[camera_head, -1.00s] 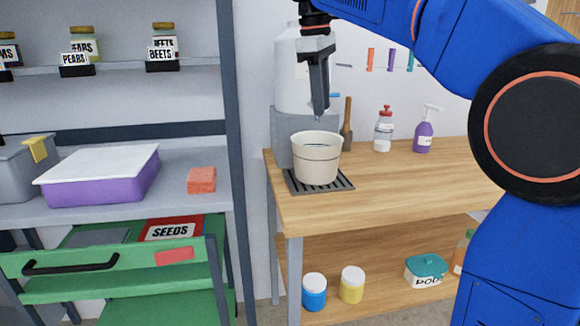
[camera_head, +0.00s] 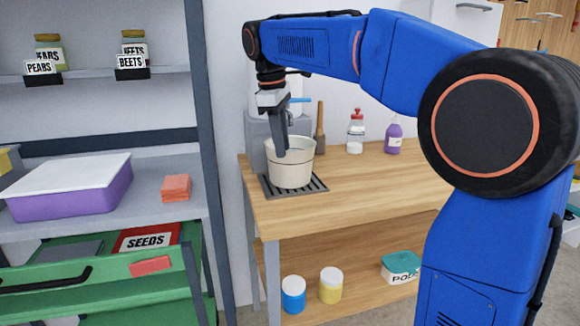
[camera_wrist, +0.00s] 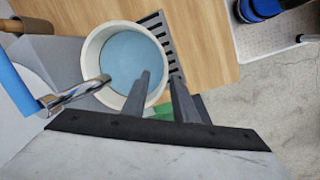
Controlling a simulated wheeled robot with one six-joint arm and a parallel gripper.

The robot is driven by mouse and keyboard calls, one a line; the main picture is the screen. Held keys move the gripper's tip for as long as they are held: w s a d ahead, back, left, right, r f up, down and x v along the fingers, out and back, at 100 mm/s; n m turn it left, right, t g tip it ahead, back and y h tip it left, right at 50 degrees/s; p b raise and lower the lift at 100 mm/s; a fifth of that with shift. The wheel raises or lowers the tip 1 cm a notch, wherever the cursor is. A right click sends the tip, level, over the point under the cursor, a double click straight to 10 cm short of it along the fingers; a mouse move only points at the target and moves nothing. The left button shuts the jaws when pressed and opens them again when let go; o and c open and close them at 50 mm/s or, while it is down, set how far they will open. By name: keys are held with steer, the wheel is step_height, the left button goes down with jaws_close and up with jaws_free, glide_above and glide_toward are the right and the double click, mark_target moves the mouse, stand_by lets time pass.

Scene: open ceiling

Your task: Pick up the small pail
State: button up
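The small pail (camera_head: 290,167) is cream-coloured and stands upright on a dark slatted grate (camera_head: 310,188) on the wooden bench. In the wrist view the pail (camera_wrist: 92,55) has a blue surface inside it that looks like water. My gripper (camera_head: 280,152) points down at the pail's near left rim. In the wrist view my gripper (camera_wrist: 161,78) has its two fingers apart, one over the pail's inside and one outside the wall, with the rim between them. I see no clear contact with the wall. The pail's far lower side is hidden.
A metal spout (camera_wrist: 78,92) reaches over the pail, close to the fingers. A wooden-handled tool (camera_head: 320,128), a red-capped bottle (camera_head: 356,133) and a purple spray bottle (camera_head: 393,139) stand behind on the bench. The bench's right part is clear. A shelf post (camera_head: 203,130) rises at left.

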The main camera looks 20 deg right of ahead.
mark_target(286, 170)
steer(key=shift+s+d+f, duration=0.1)
steer(key=shift+d+f, duration=0.1)
steer(key=shift+f, duration=1.35)
steer(key=shift+d+f, duration=0.15)
steer(key=shift+f, duration=1.35)
steer(key=shift+c, duration=0.6)
jaws_close()
steer(key=shift+r, duration=0.1)
